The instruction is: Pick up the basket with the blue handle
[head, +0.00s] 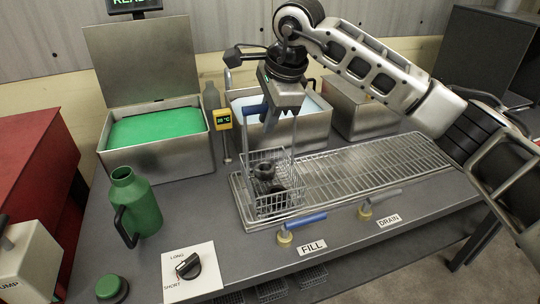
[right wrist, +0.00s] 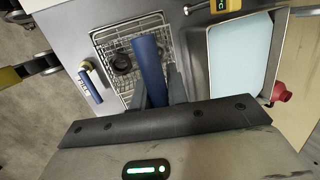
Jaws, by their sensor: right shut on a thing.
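The wire basket (head: 278,205) stands at the left end of the drain rack, with dark ring-like parts (head: 265,172) inside. I cannot tell whether its base touches the rack. Its blue handle (right wrist: 148,62) rises above it and shows large in the right wrist view. My right gripper (head: 266,106) points down over the basket and is shut on the blue handle, between its two dark fingers (right wrist: 160,92). The fingers partly hide the handle in the head view. My left gripper is not in view.
The slatted drain rack (head: 375,165) is clear to the right. Behind the basket is a tank with pale liquid (right wrist: 240,55); left is a lidded tank of green liquid (head: 155,126). A thermometer (head: 223,119), a green jug (head: 139,200) and a blue FILL lever (head: 305,220) stand nearby.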

